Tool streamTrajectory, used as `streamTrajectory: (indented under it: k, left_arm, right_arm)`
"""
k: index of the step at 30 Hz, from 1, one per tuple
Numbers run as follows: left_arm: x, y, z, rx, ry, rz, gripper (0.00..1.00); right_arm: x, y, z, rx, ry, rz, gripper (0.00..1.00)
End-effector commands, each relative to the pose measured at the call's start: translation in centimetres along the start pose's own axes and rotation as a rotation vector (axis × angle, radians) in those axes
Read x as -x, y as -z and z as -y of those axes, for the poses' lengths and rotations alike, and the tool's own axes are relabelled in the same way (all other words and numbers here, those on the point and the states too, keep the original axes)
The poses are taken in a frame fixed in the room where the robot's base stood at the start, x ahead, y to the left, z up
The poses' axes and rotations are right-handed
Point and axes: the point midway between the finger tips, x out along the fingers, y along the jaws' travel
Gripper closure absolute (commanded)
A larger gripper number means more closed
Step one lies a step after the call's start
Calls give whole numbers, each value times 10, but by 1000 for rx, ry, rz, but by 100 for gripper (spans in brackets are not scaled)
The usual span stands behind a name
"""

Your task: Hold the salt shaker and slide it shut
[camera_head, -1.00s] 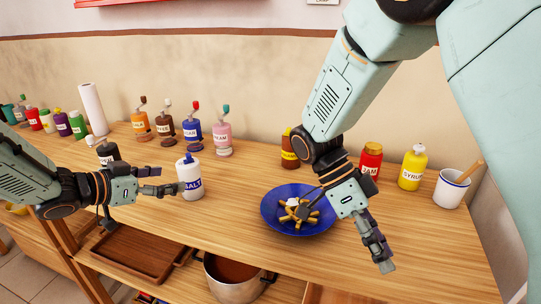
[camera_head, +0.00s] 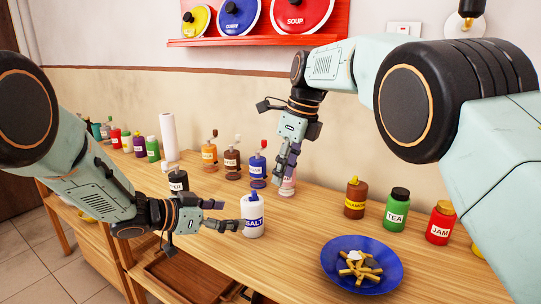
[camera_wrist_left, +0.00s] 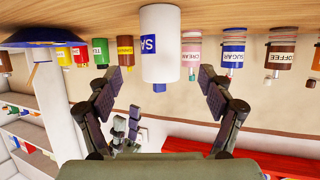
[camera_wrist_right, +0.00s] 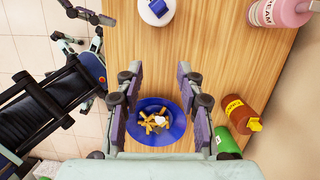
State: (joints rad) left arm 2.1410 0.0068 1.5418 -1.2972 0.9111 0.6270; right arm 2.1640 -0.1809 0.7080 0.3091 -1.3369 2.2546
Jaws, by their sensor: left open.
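The salt shaker (camera_head: 252,217), white with a blue top and a SALT label, stands upright on the wooden counter. My left gripper (camera_head: 231,216) is open, level, just left of it in the head view. In the left wrist view, which is upside down, the shaker (camera_wrist_left: 160,50) lies between the spread fingers, with a gap on each side. My right gripper (camera_head: 283,172) points down above the counter, up and right of the shaker and in front of the cream bottle (camera_head: 287,187). Its fingers are apart and empty in the right wrist view (camera_wrist_right: 160,68), where the shaker's blue top (camera_wrist_right: 157,7) shows at the top edge.
A blue plate (camera_head: 390,275) of fries stands right of the shaker. Cinnamon (camera_head: 355,200), tea (camera_head: 396,212) and jam (camera_head: 440,224) containers line the back right. The pepper (camera_head: 178,182) is left of the shaker, near my left wrist. A red pan rack (camera_head: 250,42) hangs above.

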Motion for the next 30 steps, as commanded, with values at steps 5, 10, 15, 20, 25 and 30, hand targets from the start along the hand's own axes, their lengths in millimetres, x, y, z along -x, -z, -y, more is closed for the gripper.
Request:
streamTrajectory:
  k: [5,10,15,20,25,30]
  left_arm:
    - [0,0,0,0,0,0,20]
    - [-5,-1,0,0,-1,1,20]
    - [-28,-1,-1,-2,-3,1,20]
    - [-52,-1,-1,-3,-2,1,20]
    - [-70,0,0,-1,-1,0,20]
    - [-78,0,0,1,0,0,20]
  right_arm:
    - [14,-34,-2,34,12,96,62]
    - [18,-42,-3,43,14,122,62]
    - [18,-42,-3,43,14,121,62]
    - [18,-41,-3,43,15,121,62]
    - [18,-41,-3,43,15,120,62]
    - [18,-41,-3,43,15,120,62]
